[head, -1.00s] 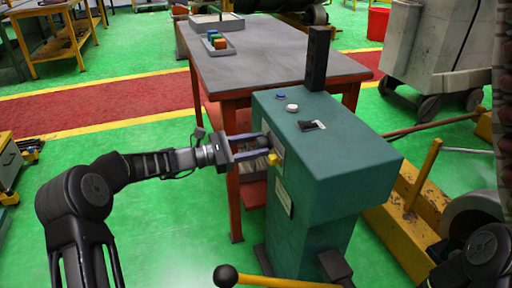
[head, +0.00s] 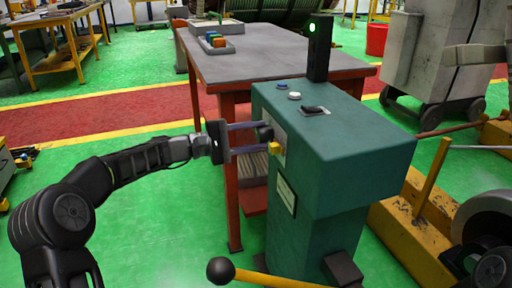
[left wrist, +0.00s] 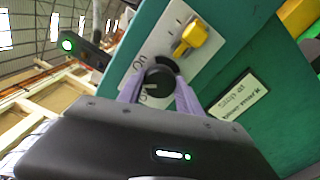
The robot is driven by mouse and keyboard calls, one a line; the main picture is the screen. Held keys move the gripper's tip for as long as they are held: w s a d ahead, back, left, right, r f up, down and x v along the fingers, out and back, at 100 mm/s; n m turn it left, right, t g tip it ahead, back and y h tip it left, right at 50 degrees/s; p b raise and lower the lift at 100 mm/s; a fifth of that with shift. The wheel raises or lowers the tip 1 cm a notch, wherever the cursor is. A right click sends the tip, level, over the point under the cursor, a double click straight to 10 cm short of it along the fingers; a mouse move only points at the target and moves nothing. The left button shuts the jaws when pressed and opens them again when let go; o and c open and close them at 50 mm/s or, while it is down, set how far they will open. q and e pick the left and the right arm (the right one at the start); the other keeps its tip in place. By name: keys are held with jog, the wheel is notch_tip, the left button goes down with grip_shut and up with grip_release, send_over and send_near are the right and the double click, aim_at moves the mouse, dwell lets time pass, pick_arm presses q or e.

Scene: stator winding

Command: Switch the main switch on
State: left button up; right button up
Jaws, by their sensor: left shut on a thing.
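The main switch is a black rotary knob (left wrist: 160,78) on a light plate (left wrist: 172,40) marked "On", on the side of the green cabinet (head: 340,150). My left gripper (head: 262,140) is shut on the knob, its two fingers on either side of it. In the left wrist view the fingers (left wrist: 158,92) also close around the knob. A yellow part (left wrist: 192,38) sits beside the knob on the same plate. A green lamp (head: 312,28) glows on the black post (head: 318,60) on top of the cabinet. My right gripper is not seen.
A grey-topped table (head: 265,60) with small coloured blocks stands behind the cabinet. A yellow lever with a black ball (head: 220,270) is in front. A yellow frame (head: 410,225) lies to the right.

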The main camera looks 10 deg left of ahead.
pick_arm(q)
jog(key=m+b, duration=0.4)
jog(key=b, duration=0.1)
jog(key=shift+f+m, duration=0.3)
jog(key=shift+f, duration=0.05)
jog(key=shift+r+m+b, duration=0.2)
jog(key=shift+m+b, duration=1.1)
jog(key=shift+b, duration=0.2)
jog(key=o, duration=1.4)
jog(key=shift+r, duration=0.1)
jog(key=shift+c, duration=0.2)
jog(key=shift+a, duration=0.15)
jog(key=p+v, duration=0.2)
jog(key=v, duration=0.5)
jog(key=shift+s+a, duration=0.25)
